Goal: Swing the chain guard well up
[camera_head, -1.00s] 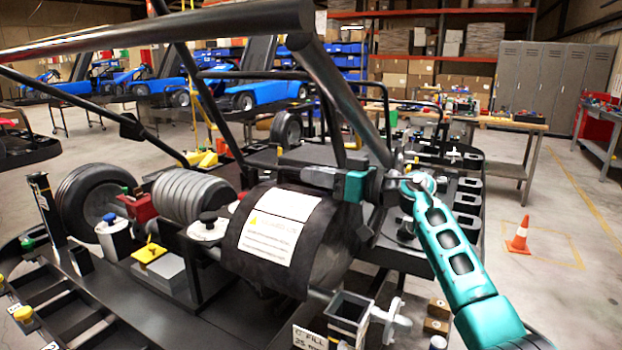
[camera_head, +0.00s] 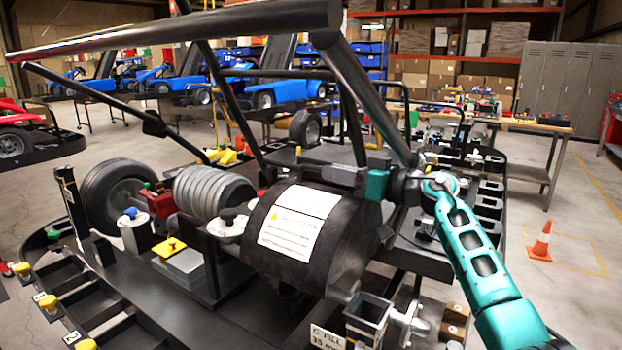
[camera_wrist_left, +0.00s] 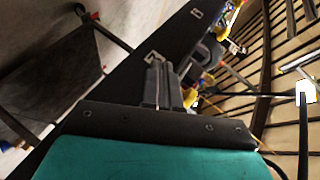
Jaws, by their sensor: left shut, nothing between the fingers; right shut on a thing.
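The chain guard (camera_head: 345,247) is a black curved cover with a white warning label, in the middle of the head view. It sits low over the kart's rear end, beside a ribbed grey cylinder. My right gripper (camera_head: 325,174) reaches in from the right, its fingers pointing left at the guard's upper edge. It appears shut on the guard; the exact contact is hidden. My left gripper (camera_wrist_left: 160,82) shows only in the left wrist view, its grey fingers together and empty.
Thick black frame tubes (camera_head: 180,30) cross above the guard. A tyre (camera_head: 112,195) and a red part (camera_head: 160,203) stand to the left. A grey square tube (camera_head: 368,315) sticks up just below the guard. An orange cone (camera_head: 541,243) stands on open floor at the right.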

